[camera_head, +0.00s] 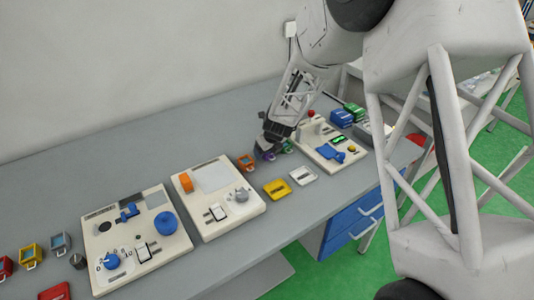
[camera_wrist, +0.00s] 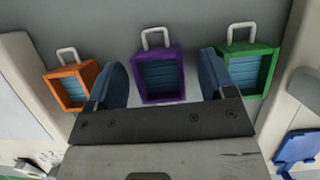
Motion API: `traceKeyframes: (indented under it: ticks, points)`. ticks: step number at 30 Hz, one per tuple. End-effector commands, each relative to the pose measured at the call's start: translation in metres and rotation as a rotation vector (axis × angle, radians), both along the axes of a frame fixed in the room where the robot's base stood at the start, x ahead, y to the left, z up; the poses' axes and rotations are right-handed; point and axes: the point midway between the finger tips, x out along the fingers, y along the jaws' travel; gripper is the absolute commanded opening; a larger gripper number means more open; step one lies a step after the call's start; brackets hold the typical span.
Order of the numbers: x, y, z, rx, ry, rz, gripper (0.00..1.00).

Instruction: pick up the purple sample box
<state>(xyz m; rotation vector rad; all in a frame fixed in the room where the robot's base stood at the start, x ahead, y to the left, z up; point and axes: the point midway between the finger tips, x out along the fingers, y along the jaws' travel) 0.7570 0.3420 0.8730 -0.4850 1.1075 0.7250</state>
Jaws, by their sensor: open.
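The purple sample box (camera_wrist: 182,76) is an open-fronted box with a white handle and blue layered contents. In the wrist view it stands upright between the two blue fingers of my gripper (camera_wrist: 163,82). Visible gaps separate the fingers from its sides. In the head view my gripper (camera_head: 268,150) is low over the bench, and the purple box (camera_head: 267,156) shows only partly beneath it. My gripper is open and holds nothing.
An orange box (camera_wrist: 92,85) stands close left of the gripper and a green box (camera_wrist: 267,73) close right. In the head view, cream panels (camera_head: 215,165) flank this row, and a yellow tray (camera_head: 277,189) and a white tray (camera_head: 304,175) lie in front.

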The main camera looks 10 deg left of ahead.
Motion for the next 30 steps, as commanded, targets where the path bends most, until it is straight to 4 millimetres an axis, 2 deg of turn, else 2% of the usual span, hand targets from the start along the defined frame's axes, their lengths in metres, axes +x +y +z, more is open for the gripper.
traceKeyframes:
  ticks: [14,24,30]
  points:
    - [-0.0002,0.0001,0.0003,0.0,0.0,0.0,0.77]
    - [-0.0003,0.0,0.0004,0.0,0.0,0.0,0.24]
    - [-0.0003,0.0,0.0005,0.0,0.0,0.0,0.23]
